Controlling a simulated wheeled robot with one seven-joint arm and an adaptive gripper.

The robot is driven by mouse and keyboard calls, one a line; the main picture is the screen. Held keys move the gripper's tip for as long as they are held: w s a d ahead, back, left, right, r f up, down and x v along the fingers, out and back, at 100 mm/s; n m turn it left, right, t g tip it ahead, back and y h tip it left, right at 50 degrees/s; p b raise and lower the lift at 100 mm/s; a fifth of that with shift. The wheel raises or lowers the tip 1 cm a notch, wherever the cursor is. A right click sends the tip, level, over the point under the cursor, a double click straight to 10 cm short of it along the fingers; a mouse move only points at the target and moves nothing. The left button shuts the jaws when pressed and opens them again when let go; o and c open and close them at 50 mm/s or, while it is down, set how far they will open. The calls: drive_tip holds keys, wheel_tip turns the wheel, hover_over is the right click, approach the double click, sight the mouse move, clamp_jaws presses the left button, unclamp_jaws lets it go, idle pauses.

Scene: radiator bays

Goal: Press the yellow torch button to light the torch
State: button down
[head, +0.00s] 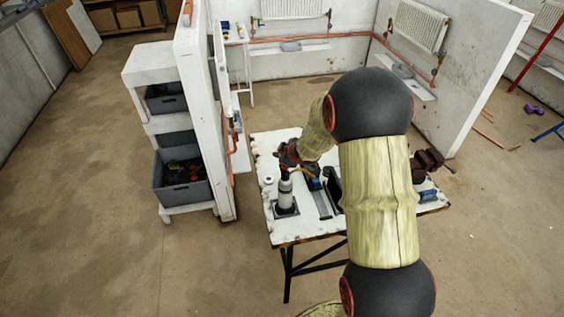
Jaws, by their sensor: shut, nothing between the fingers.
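The torch (286,194) is a grey-white cylinder that stands upright on a dark square base at the left front of the white worktable (286,231). My gripper (285,166) is at the end of my arm, at the top of the torch. It is shut and empty. From this distance I cannot tell whether it touches the torch. A small yellow part (302,174) shows just right of the torch top; I cannot tell whether it is the button. No flame is visible.
Several dark tools lie on the table right of the torch, partly behind my arm. A dark red vise (428,160) is at the right edge. A white partition (207,120) and shelves with grey bins (182,180) stand to the left. Radiators (418,24) hang on the back walls.

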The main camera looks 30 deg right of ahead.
drive_tip(key=shift+s+a+f+b, duration=0.1)
drive_tip(key=shift+s+f+b, duration=0.2)
drive_tip(key=shift+f, duration=0.35)
drive_tip(key=shift+s+f+b, duration=0.15)
drive_tip(key=shift+f+b, duration=0.1)
drive_tip(key=shift+f, duration=0.4)
idle(0.7)
drive_tip(key=shift+r, duration=0.1)
drive_tip(key=shift+r+p, duration=0.7)
drive_tip(key=shift+w+r, duration=0.15)
drive_tip(key=shift+r, duration=0.25)
drive_tip(key=shift+w+r, duration=0.1)
drive_tip(key=shift+r+p, duration=0.15)
drive_tip(key=shift+p, duration=0.15)
wheel_tip(320, 180, up, 5)
drive_tip(key=p, duration=0.4)
drive_tip(key=shift+p, duration=0.4)
drive_tip(key=shift+w, duration=0.1)
